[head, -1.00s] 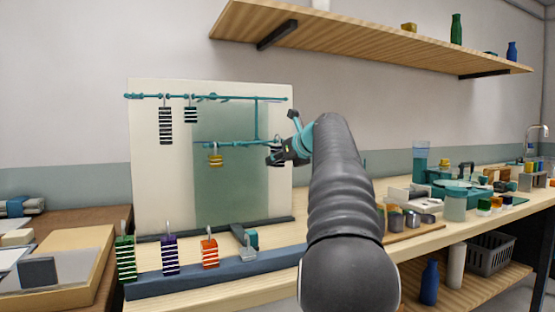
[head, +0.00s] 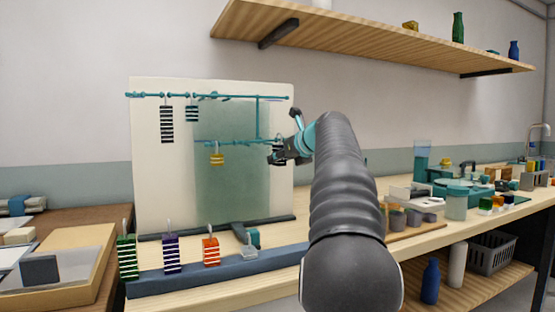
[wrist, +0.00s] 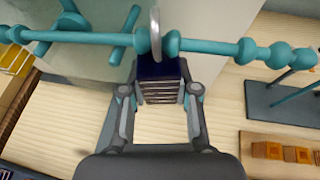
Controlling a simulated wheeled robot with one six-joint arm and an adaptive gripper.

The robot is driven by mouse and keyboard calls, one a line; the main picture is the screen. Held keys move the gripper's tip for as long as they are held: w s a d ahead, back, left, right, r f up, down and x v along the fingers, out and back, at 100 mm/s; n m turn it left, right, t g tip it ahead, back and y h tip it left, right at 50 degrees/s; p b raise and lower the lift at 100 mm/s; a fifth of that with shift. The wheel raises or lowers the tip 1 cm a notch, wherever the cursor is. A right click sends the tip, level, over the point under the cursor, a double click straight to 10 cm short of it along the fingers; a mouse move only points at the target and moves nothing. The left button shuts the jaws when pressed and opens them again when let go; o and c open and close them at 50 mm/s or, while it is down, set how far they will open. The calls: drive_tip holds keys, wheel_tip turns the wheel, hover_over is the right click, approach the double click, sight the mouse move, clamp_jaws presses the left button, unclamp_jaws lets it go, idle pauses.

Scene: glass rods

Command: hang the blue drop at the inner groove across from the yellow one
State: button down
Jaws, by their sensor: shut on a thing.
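My gripper (wrist: 159,89) is shut on the dark blue striped drop (wrist: 160,70), just below the teal lower rod (wrist: 215,46) in the wrist view. The drop's pale hook (wrist: 155,22) is at the rod, between two beads; whether it bears on the rod I cannot tell. In the head view my gripper (head: 278,157) is at the right part of the lower rod (head: 240,143) and mostly hides the drop. The yellow drop (head: 217,158) hangs from the left part of that rod; it also shows at the left edge of the wrist view (wrist: 14,58).
Two dark striped drops (head: 167,123) (head: 192,113) hang from the upper rod (head: 225,97). A pale backboard (head: 160,190) stands behind the rods.

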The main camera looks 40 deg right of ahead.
drive_tip(key=shift+f, duration=0.5)
idle(0.3)
drive_tip(key=c, duration=0.8)
unclamp_jaws()
drive_tip(key=v, duration=1.2)
drive_tip(key=shift+a, duration=0.1)
